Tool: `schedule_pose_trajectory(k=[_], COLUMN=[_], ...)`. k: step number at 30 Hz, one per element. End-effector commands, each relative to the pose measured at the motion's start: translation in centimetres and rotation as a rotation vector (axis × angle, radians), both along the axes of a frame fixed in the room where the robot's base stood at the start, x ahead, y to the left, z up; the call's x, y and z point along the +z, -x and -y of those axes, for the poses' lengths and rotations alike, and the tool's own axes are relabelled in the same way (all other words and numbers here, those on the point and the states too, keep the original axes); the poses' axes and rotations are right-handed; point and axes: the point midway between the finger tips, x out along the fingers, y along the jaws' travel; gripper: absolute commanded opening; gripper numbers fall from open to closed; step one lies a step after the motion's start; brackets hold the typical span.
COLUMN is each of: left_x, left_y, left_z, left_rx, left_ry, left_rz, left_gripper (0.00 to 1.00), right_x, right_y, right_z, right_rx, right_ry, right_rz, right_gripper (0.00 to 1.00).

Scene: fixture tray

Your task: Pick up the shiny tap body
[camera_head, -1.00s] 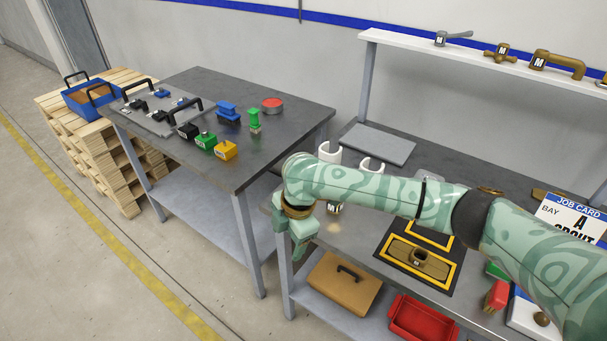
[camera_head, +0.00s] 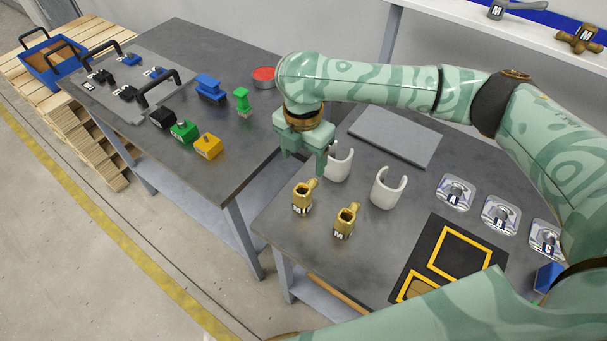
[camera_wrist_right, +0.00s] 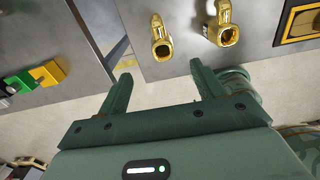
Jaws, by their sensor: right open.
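My right gripper (camera_head: 304,160) is open and empty, fingers pointing down, just behind the left tap body in the head view. In the wrist view its fingers (camera_wrist_right: 163,82) are apart, with the left tap body beyond the gap.
Two white open-ringed holders (camera_head: 389,187) stand behind the tap bodies. A grey plate (camera_head: 396,136), lettered silver stations (camera_head: 455,193) and a black mat with yellow frames (camera_head: 432,251) are on the bench. Coloured blocks (camera_head: 208,146) stand on the left table, across a gap.

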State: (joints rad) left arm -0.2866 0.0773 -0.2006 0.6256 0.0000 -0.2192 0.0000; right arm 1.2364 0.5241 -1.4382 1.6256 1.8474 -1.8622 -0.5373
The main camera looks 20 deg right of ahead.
Motion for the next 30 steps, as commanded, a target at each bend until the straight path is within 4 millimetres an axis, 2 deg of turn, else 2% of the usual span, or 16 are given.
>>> schedule_pose_trajectory(k=[7, 12, 20, 30], left_x=[-2.1, -3.2, -3.7, -5.5], left_y=[2.4, 2.9, 1.4, 1.9], left_z=[-0.3, -0.4, -0.3, -0.3], left_rx=[-0.001, 0.000, -0.001, -0.001], left_ry=[-0.005, -0.007, -0.004, -0.005], left_rz=[-0.039, -0.048, -0.025, -0.035], left_gripper=[0.36, 0.36, 0.36, 0.36], right_x=[-5.8, -9.5, -11.3, -16.1], right_y=[0.2, 0.2, 0.2, 0.5], right_z=[-0.1, -0.1, -0.1, -0.3], right_rx=[-0.002, -0.002, -0.001, -0.001], right_ry=[0.000, 0.000, -0.001, 0.001], right_rz=[-0.006, -0.005, -0.002, -0.001], right_gripper=[0.67, 0.67, 0.67, 0.67])
